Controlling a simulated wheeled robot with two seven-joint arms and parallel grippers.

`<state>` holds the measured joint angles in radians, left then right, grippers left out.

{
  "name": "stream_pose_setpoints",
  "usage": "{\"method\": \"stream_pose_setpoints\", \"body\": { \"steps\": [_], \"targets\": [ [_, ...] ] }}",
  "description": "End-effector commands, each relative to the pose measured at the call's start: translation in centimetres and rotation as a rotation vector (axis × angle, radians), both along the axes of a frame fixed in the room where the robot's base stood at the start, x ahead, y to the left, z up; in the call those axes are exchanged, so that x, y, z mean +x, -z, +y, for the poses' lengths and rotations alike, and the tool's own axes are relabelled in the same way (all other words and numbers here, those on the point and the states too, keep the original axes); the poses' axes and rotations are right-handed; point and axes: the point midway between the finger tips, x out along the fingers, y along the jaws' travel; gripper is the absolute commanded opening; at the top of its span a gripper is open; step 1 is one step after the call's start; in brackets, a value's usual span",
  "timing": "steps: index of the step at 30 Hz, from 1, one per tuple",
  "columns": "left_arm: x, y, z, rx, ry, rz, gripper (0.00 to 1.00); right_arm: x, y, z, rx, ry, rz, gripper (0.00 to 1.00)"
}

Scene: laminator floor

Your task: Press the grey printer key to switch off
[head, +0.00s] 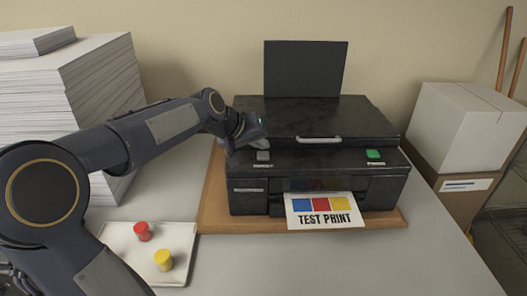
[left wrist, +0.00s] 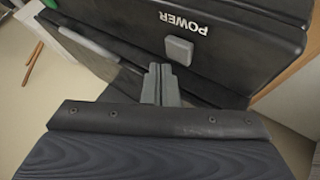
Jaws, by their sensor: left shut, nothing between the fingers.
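The black printer (head: 318,140) stands on a brown board on the table. Its grey key (head: 263,155) is on the left of the front ledge. The grey key also shows in the left wrist view (left wrist: 179,50), beside the word POWER. A green key (head: 374,154) is on the right of the ledge. My left gripper (left wrist: 160,72) is shut and empty, its fingertips close to the grey key but apart from it in the picture. In the head view the gripper (head: 250,140) is beside the printer's left side, near the key. My right gripper is not in view.
A TEST PRINT sheet (head: 322,211) sticks out of the printer's front. A white tray (head: 118,236) holds a red pot (head: 142,231) and a yellow pot (head: 163,260). Paper stacks (head: 110,75) stand at left, a white box (head: 455,125) at right. The table's front right is clear.

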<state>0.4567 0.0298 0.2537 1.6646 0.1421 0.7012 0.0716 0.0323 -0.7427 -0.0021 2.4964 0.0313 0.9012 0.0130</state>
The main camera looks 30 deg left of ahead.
Motion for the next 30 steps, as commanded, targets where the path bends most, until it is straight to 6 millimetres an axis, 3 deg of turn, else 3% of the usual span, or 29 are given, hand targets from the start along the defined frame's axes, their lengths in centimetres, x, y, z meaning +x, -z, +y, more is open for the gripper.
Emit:
{"method": "stream_pose_setpoints", "body": {
  "steps": [11,30],
  "targets": [
    [0.0,-0.4,0.0,0.0,-0.001,-0.001,0.0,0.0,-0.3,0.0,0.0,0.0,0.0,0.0],
    [0.0,-6.2,0.0,0.001,0.0,-0.001,0.0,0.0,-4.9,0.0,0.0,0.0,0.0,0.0]
  ]
}}
